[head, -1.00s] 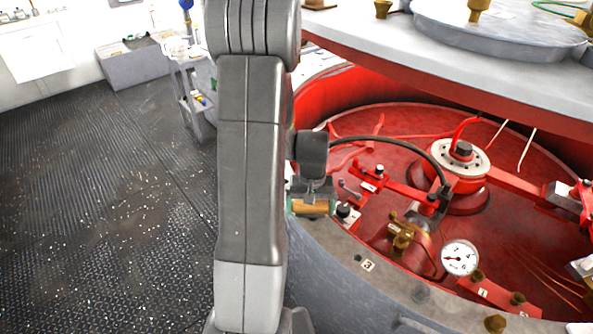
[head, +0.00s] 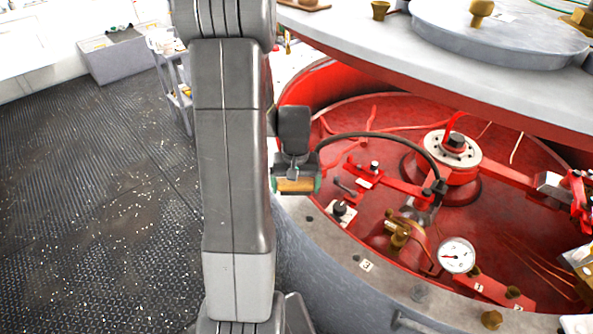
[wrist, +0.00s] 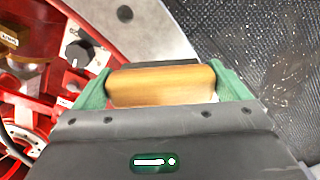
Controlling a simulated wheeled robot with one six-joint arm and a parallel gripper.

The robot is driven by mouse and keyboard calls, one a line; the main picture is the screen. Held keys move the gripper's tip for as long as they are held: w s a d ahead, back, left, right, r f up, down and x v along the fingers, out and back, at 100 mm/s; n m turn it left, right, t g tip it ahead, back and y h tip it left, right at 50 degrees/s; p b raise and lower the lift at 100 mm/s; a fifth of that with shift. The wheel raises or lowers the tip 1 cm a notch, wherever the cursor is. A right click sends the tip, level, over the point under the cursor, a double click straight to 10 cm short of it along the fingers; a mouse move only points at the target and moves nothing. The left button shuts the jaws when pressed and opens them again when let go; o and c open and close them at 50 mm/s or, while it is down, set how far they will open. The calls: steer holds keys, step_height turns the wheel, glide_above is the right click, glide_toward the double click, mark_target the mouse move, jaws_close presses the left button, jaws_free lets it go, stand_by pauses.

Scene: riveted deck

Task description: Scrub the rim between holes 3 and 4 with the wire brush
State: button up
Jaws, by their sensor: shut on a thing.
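My gripper (head: 297,177) is shut on the wire brush (head: 295,186), whose tan wooden block shows between its jaws. In the wrist view the green fingers of my gripper (wrist: 163,88) clasp the ends of the brush's block (wrist: 162,84); its bristles are hidden. The grey metal rim (head: 390,287) curves around the red basin. A label reading 3 (head: 367,266) lies on it, with a small dark hole (head: 356,257) beside it. My gripper is up and left of that label in the head view. I cannot make out a label 4.
Inside the red basin (head: 400,225) are a pressure gauge (head: 456,255), a brass fitting (head: 398,233) and a black hose (head: 385,137). A heavy grey-topped lid (head: 400,50) overhangs the back. A cart (head: 176,90) stands at the far left. The dark floor (head: 90,220) is open.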

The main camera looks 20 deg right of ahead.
steer(key=shift+r+p, duration=1.05)
steer(key=shift+r, duration=0.9)
